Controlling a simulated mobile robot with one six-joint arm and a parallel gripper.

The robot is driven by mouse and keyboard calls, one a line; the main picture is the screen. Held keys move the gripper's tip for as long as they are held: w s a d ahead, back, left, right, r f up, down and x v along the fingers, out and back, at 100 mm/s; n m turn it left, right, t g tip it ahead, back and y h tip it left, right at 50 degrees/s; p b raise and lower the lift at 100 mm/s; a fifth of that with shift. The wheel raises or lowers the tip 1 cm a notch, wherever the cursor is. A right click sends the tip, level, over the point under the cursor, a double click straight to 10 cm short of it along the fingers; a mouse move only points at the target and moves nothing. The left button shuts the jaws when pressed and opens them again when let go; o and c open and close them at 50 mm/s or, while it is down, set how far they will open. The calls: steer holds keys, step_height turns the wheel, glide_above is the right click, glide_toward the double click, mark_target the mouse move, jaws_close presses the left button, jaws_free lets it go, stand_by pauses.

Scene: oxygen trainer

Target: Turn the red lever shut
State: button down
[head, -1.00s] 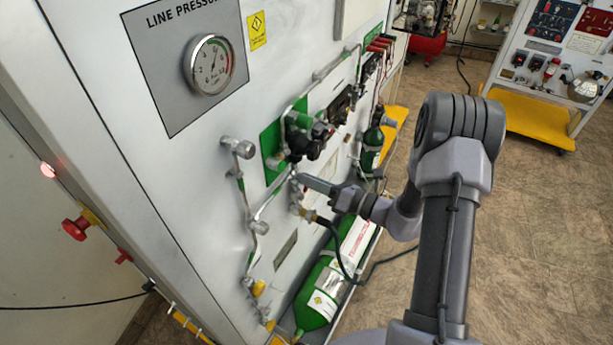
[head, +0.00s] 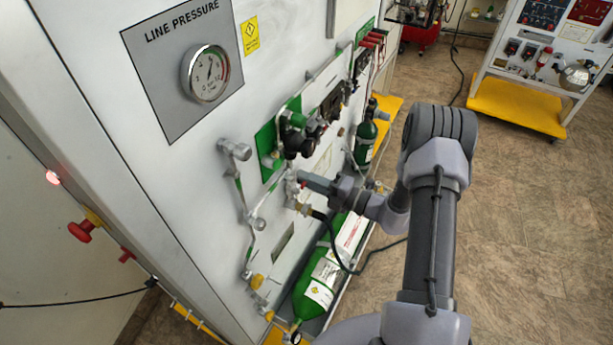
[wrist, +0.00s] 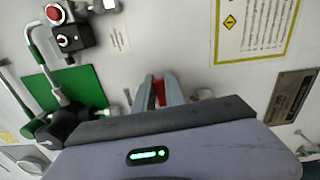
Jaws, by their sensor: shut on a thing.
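The red lever (wrist: 159,92) shows as a small red piece between the two fingers of my gripper (wrist: 162,88) in the wrist view. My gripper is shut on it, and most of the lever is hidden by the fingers. In the head view a bit of red (head: 303,176) shows at the tips of my gripper (head: 308,182), next to the pipe fittings low on the grey panel (head: 215,130). The lever's exact angle cannot be told.
A green plate (head: 266,140) with black regulators (head: 300,140) sits just above my gripper. A pressure gauge (head: 206,74) is higher up. A green cylinder (head: 310,290) lies below, with a dark hose (head: 335,250) near it. Open floor (head: 520,230) is at right.

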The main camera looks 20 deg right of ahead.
steer(key=shift+f+m, duration=0.2)
steer(key=shift+m, duration=0.2)
stand_by(0.3)
steer(key=c, duration=1.4)
jaws_free()
steer(key=v, duration=1.7)
steer(key=shift+s, duration=0.2)
steer(key=shift+d+b, duration=0.15)
steer(key=shift+b, duration=0.15)
